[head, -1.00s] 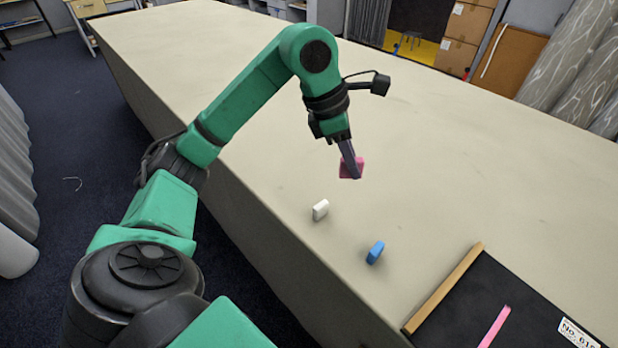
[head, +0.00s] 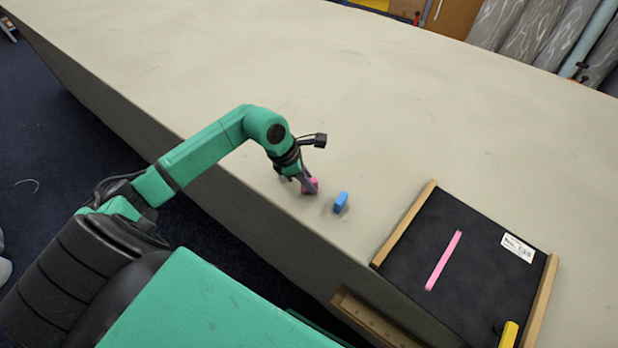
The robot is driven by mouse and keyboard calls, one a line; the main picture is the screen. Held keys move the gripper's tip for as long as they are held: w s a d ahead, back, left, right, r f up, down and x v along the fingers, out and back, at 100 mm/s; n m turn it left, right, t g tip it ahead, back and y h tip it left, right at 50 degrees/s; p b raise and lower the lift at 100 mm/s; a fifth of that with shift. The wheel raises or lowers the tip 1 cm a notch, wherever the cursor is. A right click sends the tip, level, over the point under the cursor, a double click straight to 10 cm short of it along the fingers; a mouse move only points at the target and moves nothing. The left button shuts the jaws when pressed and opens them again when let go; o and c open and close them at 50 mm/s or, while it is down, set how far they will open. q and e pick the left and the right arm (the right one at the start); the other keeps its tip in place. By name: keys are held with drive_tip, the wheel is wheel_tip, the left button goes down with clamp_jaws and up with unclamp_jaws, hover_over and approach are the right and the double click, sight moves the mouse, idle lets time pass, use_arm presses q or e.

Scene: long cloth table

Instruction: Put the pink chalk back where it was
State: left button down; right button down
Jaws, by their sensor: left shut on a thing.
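My left gripper (head: 307,180) is shut on the pink chalk (head: 310,187), a small pink block partly covered by the fingers. It holds the chalk low over the table, close to the near edge. I cannot tell whether the chalk touches the cloth. A blue chalk (head: 341,202) stands on the table just right of the gripper, apart from it. The white chalk is not clearly visible; my gripper seems to cover it. A black board (head: 480,270) with wooden side rails lies to the right, with a pink stroke (head: 444,260) on it. My right gripper is not in view.
A yellow object (head: 509,335) lies at the board's near right corner. A wooden piece (head: 375,320) shows below the table's near edge. The long cloth table (head: 330,80) is clear behind the gripper and the board.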

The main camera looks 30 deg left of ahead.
use_arm(q)
drive_tip(key=shift+f+b, duration=0.25)
drive_tip(key=shift+b, duration=0.05)
drive_tip(key=c, duration=0.8)
unclamp_jaws()
drive_tip(key=shift+r, duration=0.1)
drive_tip(key=shift+o, duration=0.2)
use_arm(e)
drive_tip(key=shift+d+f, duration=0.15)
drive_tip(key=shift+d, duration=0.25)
use_arm(q)
drive_tip(key=shift+r, duration=0.1)
drive_tip(key=shift+a+r, duration=0.1)
drive_tip(key=shift+r, duration=0.1)
drive_tip(key=b+v, duration=0.2)
drive_tip(key=v, duration=0.9)
drive_tip(key=shift+s+r, duration=0.2)
drive_tip(key=shift+r, duration=0.15)
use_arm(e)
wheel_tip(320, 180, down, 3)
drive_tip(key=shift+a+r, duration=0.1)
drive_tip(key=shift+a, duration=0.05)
